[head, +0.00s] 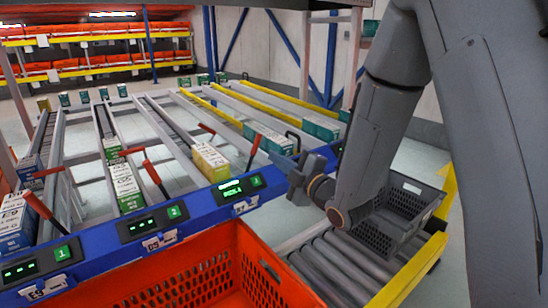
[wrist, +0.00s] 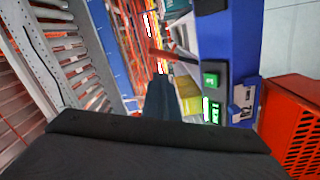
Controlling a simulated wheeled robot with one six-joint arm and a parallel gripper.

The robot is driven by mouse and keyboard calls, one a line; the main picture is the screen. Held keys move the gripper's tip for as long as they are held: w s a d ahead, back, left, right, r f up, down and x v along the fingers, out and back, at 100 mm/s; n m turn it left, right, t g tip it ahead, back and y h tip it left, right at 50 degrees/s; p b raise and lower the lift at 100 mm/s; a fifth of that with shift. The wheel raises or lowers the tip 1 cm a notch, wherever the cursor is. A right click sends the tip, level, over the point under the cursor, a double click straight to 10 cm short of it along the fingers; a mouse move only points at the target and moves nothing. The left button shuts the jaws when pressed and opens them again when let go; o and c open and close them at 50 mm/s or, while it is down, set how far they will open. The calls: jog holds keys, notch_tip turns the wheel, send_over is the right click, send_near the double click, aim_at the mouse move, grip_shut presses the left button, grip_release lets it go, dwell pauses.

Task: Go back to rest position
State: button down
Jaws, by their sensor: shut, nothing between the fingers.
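My gripper (head: 303,178) is in the middle of the head view, in front of the blue rail and above the rollers. It is shut with nothing held. In the wrist view my gripper's fingers (wrist: 160,98) show closed together above the dark wrist housing. My arm comes down from the upper right of the head view and hides part of the scene behind it.
An orange tote (head: 200,290) stands in front of the blue rail (head: 150,222). A dark grey crate (head: 408,208) sits on the rollers (head: 340,265) beside my forearm. Boxes, including a yellow one (head: 210,162), line the sloped lanes. Red levers stick up near the rail.

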jog(key=shift+a, duration=0.15)
jog(key=s+d+f+m+g+h+p, duration=0.2)
jog(key=s+d+m+g+h+p, duration=0.15)
jog(key=d+m+h, duration=0.35)
jog(key=s+d+f+m+g+h+p, duration=0.25)
jog(key=s+d+m, duration=0.25)
jog(key=d, duration=0.4)
jog(key=s+d+r+m+g+p, duration=0.1)
jog(key=s+m+g, duration=0.2)
jog(key=s, duration=0.4)
jog(key=s+d+r+m+g+h+p, duration=0.1)
jog(key=s+d+m+g+p, duration=0.1)
jog(key=s, duration=0.6)
jog(key=s+d+r+m+g+p, duration=0.1)
jog(key=s+r+m+g, duration=0.1)
jog(key=s, duration=0.6)
jog(key=shift+s+d+m+g, duration=0.15)
jog(key=shift+d+m+g, duration=0.2)
jog(key=shift+m+g, duration=0.6)
jog(key=shift+h, duration=0.25)
